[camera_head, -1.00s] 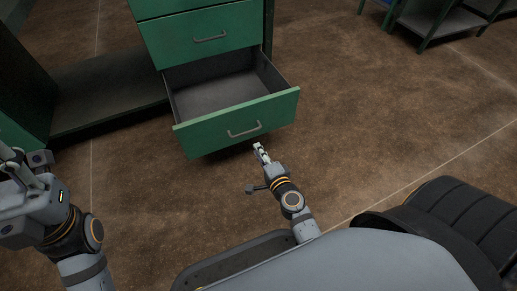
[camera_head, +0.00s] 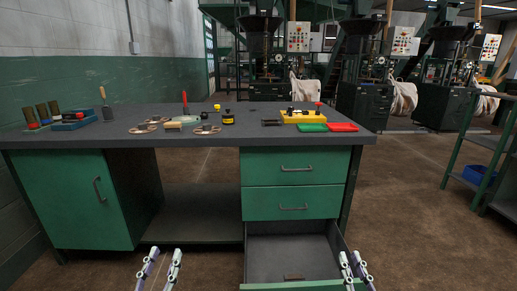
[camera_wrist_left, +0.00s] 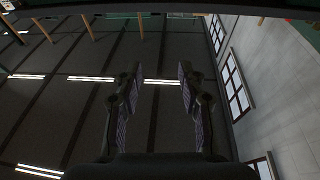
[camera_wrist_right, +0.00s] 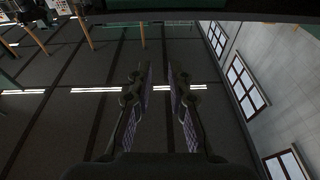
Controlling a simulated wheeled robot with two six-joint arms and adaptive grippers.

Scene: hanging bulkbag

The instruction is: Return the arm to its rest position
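My left gripper (camera_head: 161,264) is at the bottom of the head view, left of the cabinet's drawers, fingers up and apart. In the left wrist view, its fingers (camera_wrist_left: 158,88) are spread with nothing between them. My right gripper (camera_head: 353,264) is at the bottom right of the head view, by the right side of the open bottom drawer (camera_head: 268,255). In the right wrist view, its fingers (camera_wrist_right: 159,88) are apart by a narrower gap, also empty. Both wrist views look up at the dark ceiling. Contact between the right gripper and the drawer cannot be told.
A green workbench (camera_head: 230,136) stands ahead, with tools and trays on top. Two upper drawers (camera_head: 292,203) are shut. A green shelf rack (camera_head: 478,150) stands at right. Floor between is clear.

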